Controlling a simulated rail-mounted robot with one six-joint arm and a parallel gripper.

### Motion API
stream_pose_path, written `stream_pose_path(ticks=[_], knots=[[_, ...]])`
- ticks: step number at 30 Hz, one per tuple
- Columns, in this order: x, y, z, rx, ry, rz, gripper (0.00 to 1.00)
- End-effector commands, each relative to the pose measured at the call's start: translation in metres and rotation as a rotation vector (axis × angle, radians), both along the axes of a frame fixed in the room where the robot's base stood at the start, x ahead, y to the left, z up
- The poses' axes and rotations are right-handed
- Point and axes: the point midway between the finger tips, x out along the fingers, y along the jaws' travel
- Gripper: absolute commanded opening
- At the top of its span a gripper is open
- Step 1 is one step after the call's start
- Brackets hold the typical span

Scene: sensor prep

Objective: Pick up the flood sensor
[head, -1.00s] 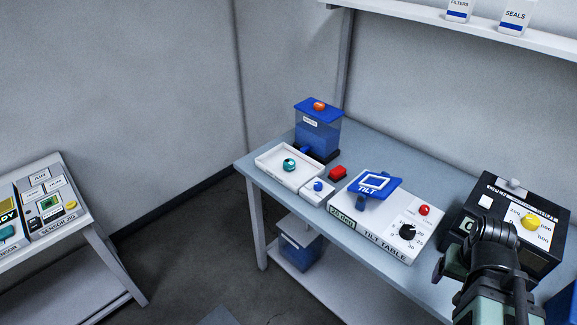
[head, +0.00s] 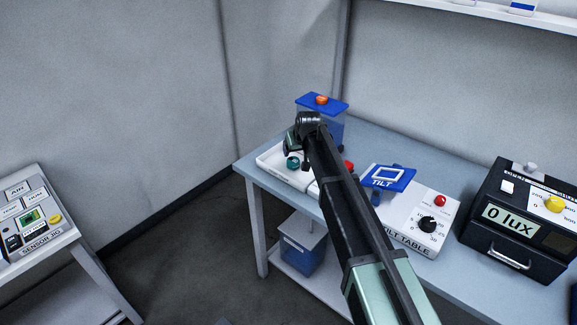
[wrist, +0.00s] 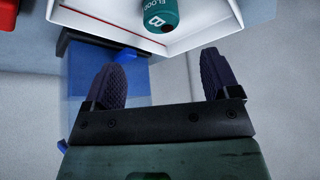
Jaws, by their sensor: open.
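The flood sensor is a small teal cylinder (wrist: 160,12) with white lettering, cut off by the top edge of the wrist view. In the head view it is a teal shape (head: 293,163) inside the white tray (head: 268,161), just below my gripper (head: 291,144). In the wrist view my gripper (wrist: 162,62) is open and empty, with its two dark ridged fingers wide apart. The sensor lies beyond the fingertips, roughly centred between them, with a visible gap.
A blue container with an orange knob (head: 321,100) stands behind the tray. A red block (head: 348,167) and the tilt table (head: 425,205) are to the right. A black box reading 0 lux (head: 522,215) is farther right. The sensor jig (head: 45,238) is on a separate left table.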

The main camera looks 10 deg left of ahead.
Motion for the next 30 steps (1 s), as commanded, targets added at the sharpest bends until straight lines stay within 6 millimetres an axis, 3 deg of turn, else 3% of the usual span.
stream_pose_path(ticks=[1,6,13,20,27,30], knots=[[0.004,0.002,-0.014,0.000,0.000,0.000,0.82],[0.020,0.008,-0.046,0.000,0.001,0.000,0.82],[0.025,0.011,-0.051,0.000,0.002,-0.001,0.82],[0.042,0.019,-0.092,0.000,0.002,-0.001,0.82],[0.045,0.020,-0.090,0.000,0.002,-0.001,0.82],[0.044,0.020,-0.090,0.000,0.002,-0.001,0.70]])
